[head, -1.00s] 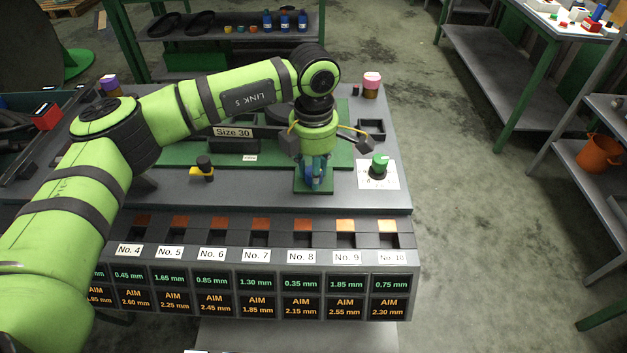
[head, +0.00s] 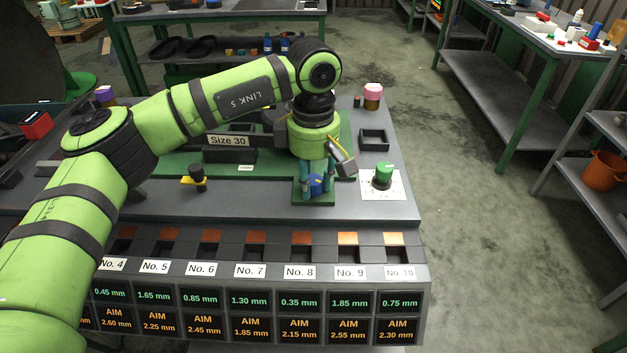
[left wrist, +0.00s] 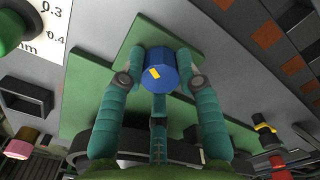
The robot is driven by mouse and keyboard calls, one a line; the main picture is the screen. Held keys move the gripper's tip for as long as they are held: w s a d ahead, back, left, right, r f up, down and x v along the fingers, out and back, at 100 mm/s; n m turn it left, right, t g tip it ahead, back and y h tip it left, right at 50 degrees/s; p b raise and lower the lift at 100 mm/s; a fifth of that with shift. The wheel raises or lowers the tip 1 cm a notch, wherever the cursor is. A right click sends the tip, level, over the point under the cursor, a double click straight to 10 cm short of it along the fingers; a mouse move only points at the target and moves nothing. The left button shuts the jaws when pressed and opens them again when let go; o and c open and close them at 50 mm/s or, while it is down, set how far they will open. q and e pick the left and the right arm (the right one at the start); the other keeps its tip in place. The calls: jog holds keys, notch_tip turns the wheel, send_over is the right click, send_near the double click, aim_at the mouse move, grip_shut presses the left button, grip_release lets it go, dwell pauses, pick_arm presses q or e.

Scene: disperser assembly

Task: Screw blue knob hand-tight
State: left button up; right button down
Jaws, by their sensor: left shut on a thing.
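The blue knob (head: 316,184) stands over the front right end of the green base (head: 299,199) on the table. In the left wrist view the blue knob (left wrist: 156,72) is faceted, with a short yellow mark on its end face. My left gripper (head: 317,189) points down at it from above. Its teal fingers reach along both sides of the knob in the wrist view, shut on it. What lies under the knob is hidden. My right gripper is in neither view.
A green knob (head: 384,171) on a white dial card (head: 397,191) stands close to the right. A black-and-yellow part (head: 196,177) is to the left. An empty dark tray (head: 374,136) and a pink-topped jar (head: 373,93) are behind. Numbered bins line the front.

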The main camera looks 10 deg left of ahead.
aim_at(314, 179)
pick_arm(q)
jog(key=shift+f, duration=0.15)
dwell(0.3)
jog(key=o, duration=1.1)
jog(key=shift+o, duration=0.2)
notch_tip(314, 179, up, 12)
jog(key=shift+r, duration=0.2)
